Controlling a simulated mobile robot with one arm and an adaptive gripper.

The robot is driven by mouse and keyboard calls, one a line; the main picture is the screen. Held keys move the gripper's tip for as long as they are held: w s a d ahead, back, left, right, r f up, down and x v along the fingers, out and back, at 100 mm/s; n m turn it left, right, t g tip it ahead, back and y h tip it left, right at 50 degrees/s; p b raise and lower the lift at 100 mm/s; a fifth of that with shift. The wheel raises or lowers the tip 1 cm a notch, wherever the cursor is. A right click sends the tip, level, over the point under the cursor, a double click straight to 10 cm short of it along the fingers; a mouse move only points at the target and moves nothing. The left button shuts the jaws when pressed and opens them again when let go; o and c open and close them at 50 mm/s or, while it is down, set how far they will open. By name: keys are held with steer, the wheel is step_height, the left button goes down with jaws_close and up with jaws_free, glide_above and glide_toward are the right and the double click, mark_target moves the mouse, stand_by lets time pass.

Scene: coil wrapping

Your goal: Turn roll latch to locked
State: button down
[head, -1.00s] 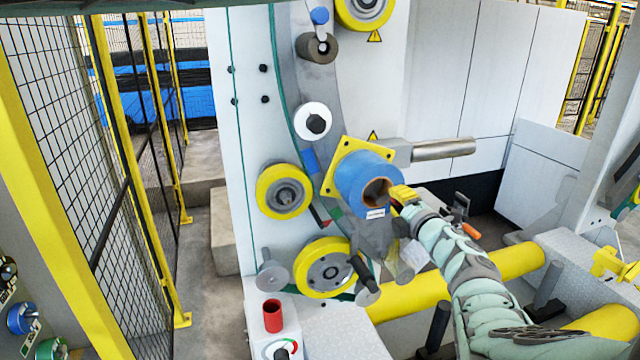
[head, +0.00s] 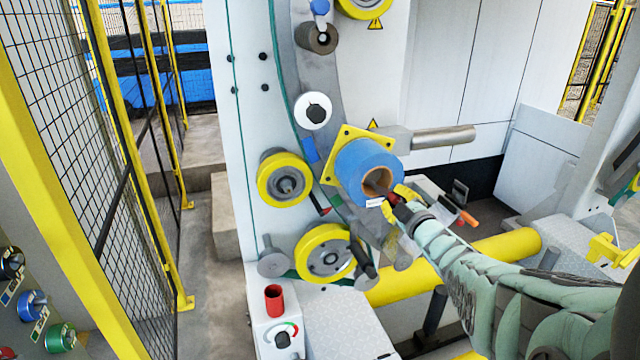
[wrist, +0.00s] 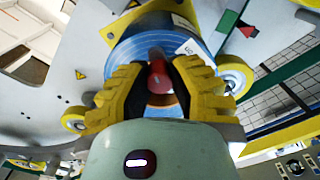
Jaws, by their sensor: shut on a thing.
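The blue roll (head: 360,166) sits on a yellow square plate on the machine face, its brown hollow core facing out. It also shows in the wrist view (wrist: 160,24). My gripper (head: 392,196) is at the lower right of the core opening. In the wrist view its yellow ridged fingers are shut on a red knob (wrist: 158,76), which lies in front of the roll's core. I take this knob for the roll latch. The fingers hide much of it, and its turn position cannot be told. A green patch (head: 336,200) and a red patch (head: 322,210) lie beside the roll.
Yellow-rimmed rollers (head: 285,179) stand left of and below the roll. A steel bar (head: 443,136) sticks out to its right. A red cup (head: 273,300) and a dial (head: 283,338) are on the ledge below. A yellow mesh fence (head: 118,150) stands at the left.

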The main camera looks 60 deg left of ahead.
steer(key=shift+s+f+m, duration=0.1)
steer(key=shift+m, duration=0.4)
steer(key=c, duration=0.8)
jaws_free()
steer(key=shift+a+n, duration=0.1)
steer(key=shift+n, duration=0.2)
